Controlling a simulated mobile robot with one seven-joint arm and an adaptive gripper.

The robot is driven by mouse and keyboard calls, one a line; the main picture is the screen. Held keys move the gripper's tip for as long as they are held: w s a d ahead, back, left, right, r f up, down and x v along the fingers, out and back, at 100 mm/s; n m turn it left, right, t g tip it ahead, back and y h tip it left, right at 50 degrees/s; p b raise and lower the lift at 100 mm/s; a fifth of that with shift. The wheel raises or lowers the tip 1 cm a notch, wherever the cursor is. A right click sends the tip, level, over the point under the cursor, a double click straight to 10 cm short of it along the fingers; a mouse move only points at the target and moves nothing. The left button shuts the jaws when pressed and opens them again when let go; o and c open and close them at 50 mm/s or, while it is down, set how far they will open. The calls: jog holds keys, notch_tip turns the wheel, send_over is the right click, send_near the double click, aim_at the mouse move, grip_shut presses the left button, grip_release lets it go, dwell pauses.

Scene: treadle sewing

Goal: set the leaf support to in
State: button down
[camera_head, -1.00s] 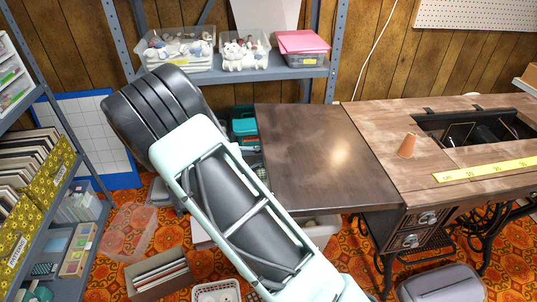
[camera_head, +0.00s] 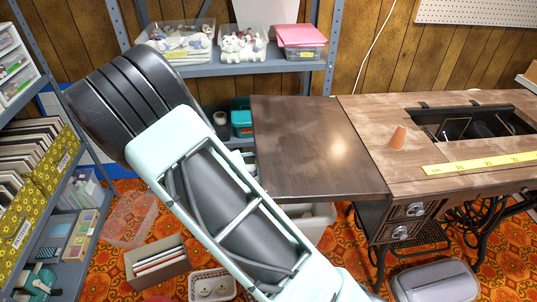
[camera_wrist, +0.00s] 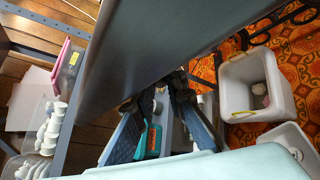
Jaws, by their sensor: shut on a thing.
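The dark brown leaf (camera_head: 315,150) is up and level with the sewing machine table (camera_head: 440,120), joined along its left edge. In the wrist view the underside of the leaf (camera_wrist: 170,40) fills the upper middle. My gripper (camera_wrist: 155,98) is under the leaf, its two blue fingers pointing up toward it. The fingertips are closed on a dark part just below the leaf, which seems to be the leaf support; it is mostly hidden by shadow and the fingers. In the head view my arm and the leaf hide my gripper and the support.
A grey shelf (camera_head: 250,66) with boxes stands behind the leaf. A file box (camera_head: 157,270) and a white basket (camera_head: 213,286) are on the floor at the left. A white bin (camera_wrist: 255,85) stands under the leaf. A grey case (camera_head: 437,282) lies before the table.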

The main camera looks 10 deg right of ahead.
jog(key=c, duration=1.9)
grip_release()
jog(key=shift+c, duration=0.2)
jog(key=shift+a, duration=0.1)
jog(key=v, duration=1.2)
jog(key=shift+c, duration=0.4)
